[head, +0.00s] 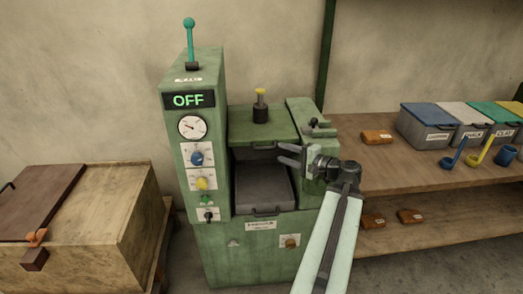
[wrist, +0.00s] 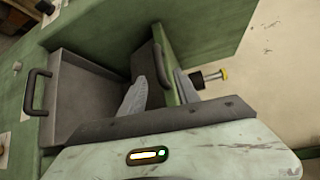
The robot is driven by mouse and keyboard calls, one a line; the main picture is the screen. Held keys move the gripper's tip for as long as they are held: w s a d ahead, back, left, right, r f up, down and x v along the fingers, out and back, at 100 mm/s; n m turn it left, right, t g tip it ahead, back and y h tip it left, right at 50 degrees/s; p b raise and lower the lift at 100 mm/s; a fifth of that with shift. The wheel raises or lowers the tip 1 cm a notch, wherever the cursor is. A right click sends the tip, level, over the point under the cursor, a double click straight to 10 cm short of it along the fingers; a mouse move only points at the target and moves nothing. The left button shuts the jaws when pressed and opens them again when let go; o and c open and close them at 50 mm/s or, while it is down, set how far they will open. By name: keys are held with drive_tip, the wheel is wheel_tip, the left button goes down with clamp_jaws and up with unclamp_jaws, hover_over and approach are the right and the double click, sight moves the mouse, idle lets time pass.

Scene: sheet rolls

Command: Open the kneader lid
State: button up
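The kneader (head: 245,240) is a green machine in the middle of the head view. Its green lid (head: 268,124) has a black knob with a yellow top. A dark handle is on the lid's front edge, seen in the wrist view (wrist: 157,63). Below the lid is a grey metal tray (head: 262,188) with its own handle. My gripper (head: 289,156) is at the lid's front right, its fingers apart. In the wrist view the fingers (wrist: 160,90) stand on either side of the lid's edge; whether they touch it I cannot tell.
The kneader's control panel (head: 189,150) reads OFF and carries a gauge, knobs and a teal-topped lever (head: 189,45). A wooden chest (head: 90,225) stands left. At right, a shelf (head: 385,180) holds bins (head: 430,130), scoops and brown blocks (head: 376,136).

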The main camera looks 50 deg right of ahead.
sight(270, 149)
drive_tip(key=w, duration=0.5)
drive_tip(key=w+a+f+b, duration=0.1)
drive_tip(key=w, duration=0.2)
drive_tip(key=shift+f, duration=0.1)
drive_tip(key=shift+a, duration=0.1)
clamp_jaws()
idle(0.9)
